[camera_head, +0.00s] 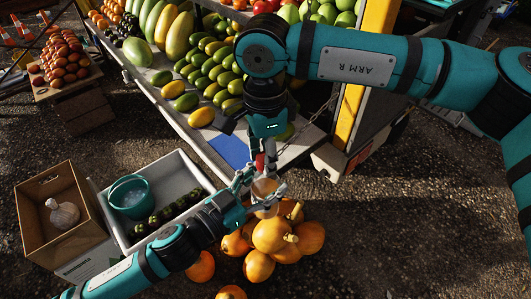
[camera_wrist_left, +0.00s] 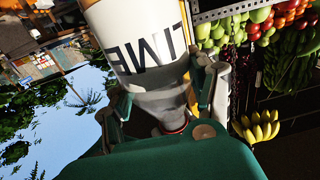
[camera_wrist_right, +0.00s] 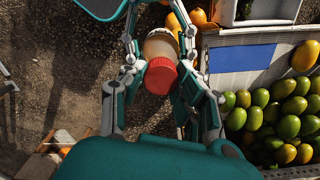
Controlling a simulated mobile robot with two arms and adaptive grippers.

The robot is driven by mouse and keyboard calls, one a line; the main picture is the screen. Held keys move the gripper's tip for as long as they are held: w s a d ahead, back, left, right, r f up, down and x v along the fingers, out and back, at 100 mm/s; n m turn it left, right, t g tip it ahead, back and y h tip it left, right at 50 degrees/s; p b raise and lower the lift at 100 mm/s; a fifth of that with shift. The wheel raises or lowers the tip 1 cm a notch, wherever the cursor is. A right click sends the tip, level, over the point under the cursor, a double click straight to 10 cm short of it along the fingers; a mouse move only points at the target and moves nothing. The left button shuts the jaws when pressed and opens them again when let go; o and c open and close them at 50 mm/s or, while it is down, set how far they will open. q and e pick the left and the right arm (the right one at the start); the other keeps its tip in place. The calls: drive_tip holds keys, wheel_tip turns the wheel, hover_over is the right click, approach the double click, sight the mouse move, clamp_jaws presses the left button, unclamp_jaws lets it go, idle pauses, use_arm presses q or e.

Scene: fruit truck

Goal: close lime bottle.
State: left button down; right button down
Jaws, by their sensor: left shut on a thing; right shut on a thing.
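The lime bottle (camera_head: 264,187) is a pale, clear bottle with a white label reading LIME, large in the left wrist view (camera_wrist_left: 140,38). My left gripper (camera_head: 250,193) is shut around it; its fingers (camera_wrist_left: 165,95) flank the bottle near its narrowing end. The red cap (camera_wrist_right: 160,76) is at the bottle's end, in line with it, and also shows in the head view (camera_head: 260,162). My right gripper (camera_wrist_right: 160,85) is shut on the cap from above. Whether the cap is fully seated cannot be told. Part of the bottle (camera_wrist_right: 160,46) is hidden by cap and fingers.
Orange pumpkins (camera_head: 270,235) lie on the ground just below the grippers. A grey crate (camera_head: 180,168) with a teal bucket (camera_head: 129,196) and a cardboard box (camera_head: 35,195) stand left. The fruit truck shelf (camera_head: 215,145) is close behind. Ground at right is clear.

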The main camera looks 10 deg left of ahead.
drive_tip(key=c, duration=0.9)
unclamp_jaws()
drive_tip(key=shift+r, duration=0.1)
wheel_tip(320, 180, up, 12)
drive_tip(key=shift+w+a, duration=0.1)
